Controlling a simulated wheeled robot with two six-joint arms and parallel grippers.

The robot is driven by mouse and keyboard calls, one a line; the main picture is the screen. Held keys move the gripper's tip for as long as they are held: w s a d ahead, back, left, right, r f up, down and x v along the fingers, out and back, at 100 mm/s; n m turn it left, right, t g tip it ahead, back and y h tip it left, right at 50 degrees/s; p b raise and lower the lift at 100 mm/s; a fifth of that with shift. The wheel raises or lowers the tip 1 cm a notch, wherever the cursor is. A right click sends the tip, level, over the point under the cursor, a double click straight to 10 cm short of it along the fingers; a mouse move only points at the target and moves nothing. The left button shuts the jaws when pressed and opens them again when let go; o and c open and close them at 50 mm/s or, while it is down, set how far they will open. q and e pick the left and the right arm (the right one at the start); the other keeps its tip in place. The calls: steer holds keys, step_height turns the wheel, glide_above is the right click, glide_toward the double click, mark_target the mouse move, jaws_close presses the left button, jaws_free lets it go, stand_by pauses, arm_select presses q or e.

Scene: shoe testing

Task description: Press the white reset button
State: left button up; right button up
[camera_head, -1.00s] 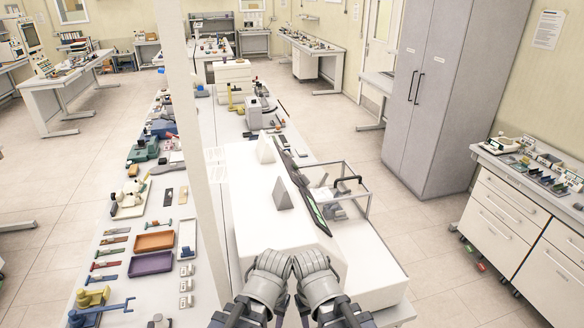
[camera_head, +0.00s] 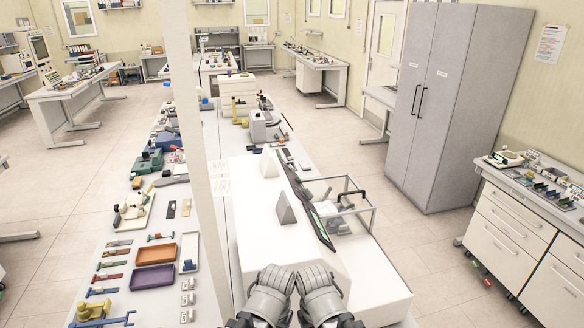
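No white reset button can be made out in this view. A white machine housing (camera_head: 262,228) stands on the long bench in front of me. It carries a dark-framed panel (camera_head: 308,212) seen nearly edge-on. My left gripper (camera_head: 273,279) and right gripper (camera_head: 316,279) are side by side at the bottom middle, over the near end of the housing. I cannot tell if they touch it. I see their backs, and their fingertips are hard to make out. Nothing shows in them.
A framed test rig (camera_head: 346,200) with a clamp stands right of the panel. A white post (camera_head: 201,150) rises left of the housing. Trays, an orange one (camera_head: 154,247) and a purple one (camera_head: 153,278), and tools cover the bench's left side.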

arm_select(q)
jaws_close()
stand_by(1.3)
